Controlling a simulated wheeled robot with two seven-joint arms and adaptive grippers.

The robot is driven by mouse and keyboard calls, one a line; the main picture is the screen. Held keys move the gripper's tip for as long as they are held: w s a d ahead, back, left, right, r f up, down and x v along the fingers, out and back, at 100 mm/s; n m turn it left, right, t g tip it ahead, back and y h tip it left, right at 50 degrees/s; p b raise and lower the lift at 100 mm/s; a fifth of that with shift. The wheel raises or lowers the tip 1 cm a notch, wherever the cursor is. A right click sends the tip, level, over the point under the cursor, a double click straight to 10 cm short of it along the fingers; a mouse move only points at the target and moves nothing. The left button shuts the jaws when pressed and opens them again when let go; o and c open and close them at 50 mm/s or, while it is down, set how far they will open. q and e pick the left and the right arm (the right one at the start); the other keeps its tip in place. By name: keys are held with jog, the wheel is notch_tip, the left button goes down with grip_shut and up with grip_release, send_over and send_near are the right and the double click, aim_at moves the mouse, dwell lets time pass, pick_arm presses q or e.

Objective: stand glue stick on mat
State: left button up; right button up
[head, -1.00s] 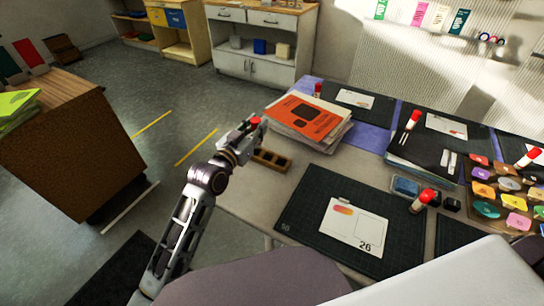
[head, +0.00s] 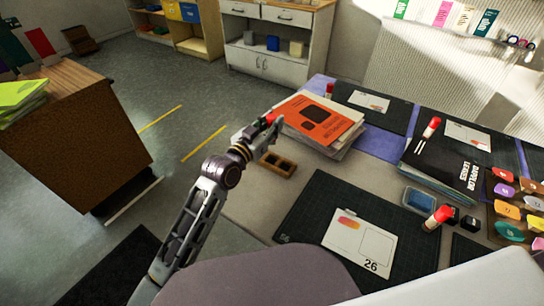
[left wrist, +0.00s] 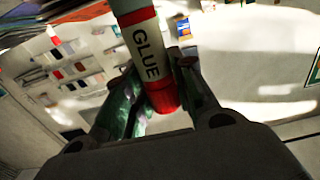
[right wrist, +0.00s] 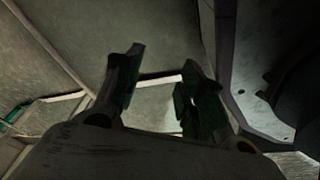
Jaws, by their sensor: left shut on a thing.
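My left gripper (head: 258,129) is shut on a glue stick (left wrist: 144,50), with a pale grey body, black GLUE lettering and red ends. In the head view only a bit of its red shows, beside the orange book. The gripper is above the table's left edge, left of the near dark green mat (head: 308,212). A white card numbered 26 (head: 352,250) lies on that mat. My right gripper (right wrist: 160,88) is open and empty in the right wrist view, and out of the head view.
A small brown compartment tray (head: 278,165) lies under the left gripper. A stack with an orange book (head: 317,118) on top lies behind it. A blue pad box (head: 419,200) and a dark book (head: 450,160) are to the right. The mat's left part is bare.

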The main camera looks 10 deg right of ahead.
pick_arm(q)
jog(key=shift+f, duration=0.55)
notch_tip(320, 180, down, 3)
jog(key=shift+r+b, duration=0.1)
jog(key=shift+b, duration=0.25)
jog(key=shift+f, duration=0.45)
pick_arm(e)
jog(key=shift+w+a+r, duration=0.7)
jog(key=shift+a+r, duration=0.05)
jog(key=shift+r, duration=0.2)
